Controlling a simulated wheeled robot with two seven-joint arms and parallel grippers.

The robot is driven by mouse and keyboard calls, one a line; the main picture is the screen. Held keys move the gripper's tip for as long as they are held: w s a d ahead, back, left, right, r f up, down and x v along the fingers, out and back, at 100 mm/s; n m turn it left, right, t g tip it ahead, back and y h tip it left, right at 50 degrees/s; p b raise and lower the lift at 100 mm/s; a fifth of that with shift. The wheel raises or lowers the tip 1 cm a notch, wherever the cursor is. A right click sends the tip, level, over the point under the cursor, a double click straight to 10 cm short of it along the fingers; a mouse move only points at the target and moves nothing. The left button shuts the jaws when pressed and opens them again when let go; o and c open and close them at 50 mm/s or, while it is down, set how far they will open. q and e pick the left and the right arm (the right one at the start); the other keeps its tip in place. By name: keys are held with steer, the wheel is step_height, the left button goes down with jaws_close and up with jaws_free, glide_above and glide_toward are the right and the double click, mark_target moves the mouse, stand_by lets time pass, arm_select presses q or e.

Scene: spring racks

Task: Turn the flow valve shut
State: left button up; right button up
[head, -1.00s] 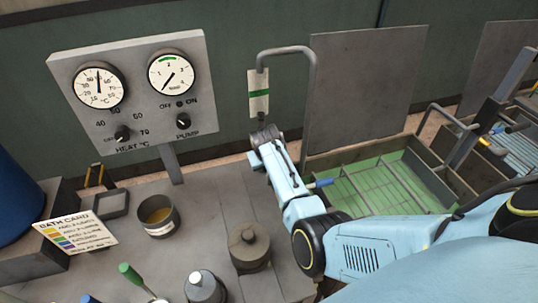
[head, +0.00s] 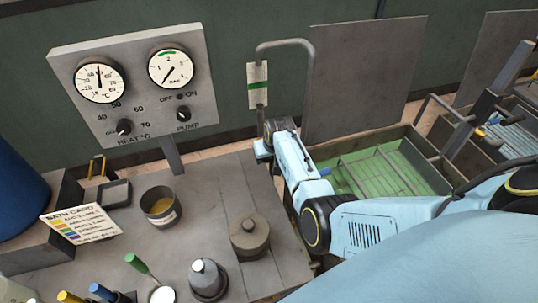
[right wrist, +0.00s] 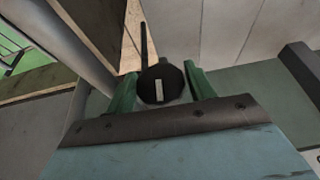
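The dark round valve knob (right wrist: 158,86) with a white stripe shows in the right wrist view, with a thin dark rod behind it. The green fingers of my right gripper (right wrist: 160,90) stand apart, one on each side of the knob. I cannot tell whether they touch it. In the head view my right gripper (head: 270,142) is at the bent grey pipe (head: 310,75), below the tag with a green band (head: 258,85); the knob is hidden there. The gauge panel (head: 130,55) stands to the left. My left gripper is not in view.
A tank with green liquid and a basket (head: 430,150) is right of the pipe, with a tall grey plate (head: 365,75) behind. The bench holds a lidded pot (head: 250,235), a cup (head: 160,205), a bath card (head: 80,225) and several tools at the front.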

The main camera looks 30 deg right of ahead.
steer(key=o, duration=0.3)
steer(key=shift+w+d+r, duration=0.1)
steer(key=shift+w+r, duration=0.05)
steer(key=shift+w+d+r, duration=0.1)
steer(key=shift+d+r, duration=0.05)
steer(key=shift+r, duration=0.1)
